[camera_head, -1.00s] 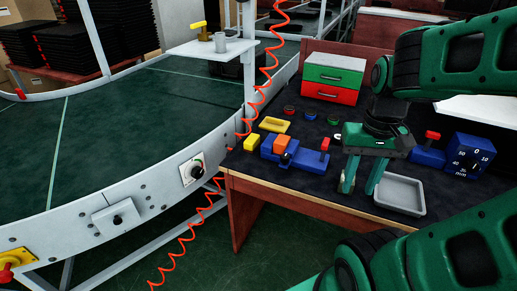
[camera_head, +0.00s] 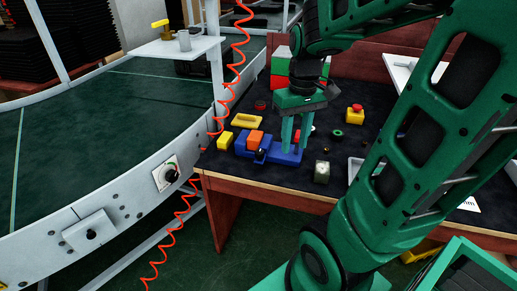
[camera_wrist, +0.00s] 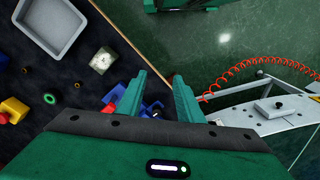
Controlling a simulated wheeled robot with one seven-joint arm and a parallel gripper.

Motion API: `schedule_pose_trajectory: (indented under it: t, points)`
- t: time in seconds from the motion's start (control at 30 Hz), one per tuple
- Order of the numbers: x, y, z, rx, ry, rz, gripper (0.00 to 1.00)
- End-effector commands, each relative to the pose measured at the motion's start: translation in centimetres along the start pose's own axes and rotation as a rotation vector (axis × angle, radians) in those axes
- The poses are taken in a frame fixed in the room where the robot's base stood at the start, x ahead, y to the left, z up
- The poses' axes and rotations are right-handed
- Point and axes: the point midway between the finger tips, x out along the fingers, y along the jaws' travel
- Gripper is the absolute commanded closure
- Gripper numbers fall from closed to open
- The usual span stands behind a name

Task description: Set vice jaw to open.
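The blue vice (camera_head: 282,156) sits near the table's front left edge. It carries an orange block (camera_head: 256,137) and a black knob (camera_head: 260,155). Its red handle (camera_head: 297,137) at the right end is partly hidden by my fingers. My gripper (camera_head: 295,146) points down over this right end, its two fingers apart. In the wrist view my gripper (camera_wrist: 159,78) is also open, with blue and red parts of the vice showing beside and between the fingers. I cannot tell whether a finger touches the handle.
A red-topped yellow button box (camera_head: 355,115), a small pale cube (camera_head: 322,171) and a grey tray (camera_wrist: 51,27) are on the table. The green-and-red drawer box stands behind my gripper. The curved conveyor (camera_head: 60,150) is at the left.

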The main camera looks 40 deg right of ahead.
Motion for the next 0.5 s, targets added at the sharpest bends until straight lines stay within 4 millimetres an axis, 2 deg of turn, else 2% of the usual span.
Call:
schedule_pose_trajectory:
  t: [0.03,0.1,0.3,0.4,0.5]
  points:
    - [0.3,-0.1,-2.2,-0.064,-0.006,0.001,0.67]
    - [0.7,-0.3,-5.1,-0.158,-0.006,0.002,0.67]
    - [2.5,-1.0,-12.4,-0.402,-0.006,0.013,0.67]
    - [3.4,-1.4,-14.9,-0.493,-0.007,0.018,0.67]
    - [4.0,-1.8,-16.6,-0.556,-0.006,0.022,0.67]
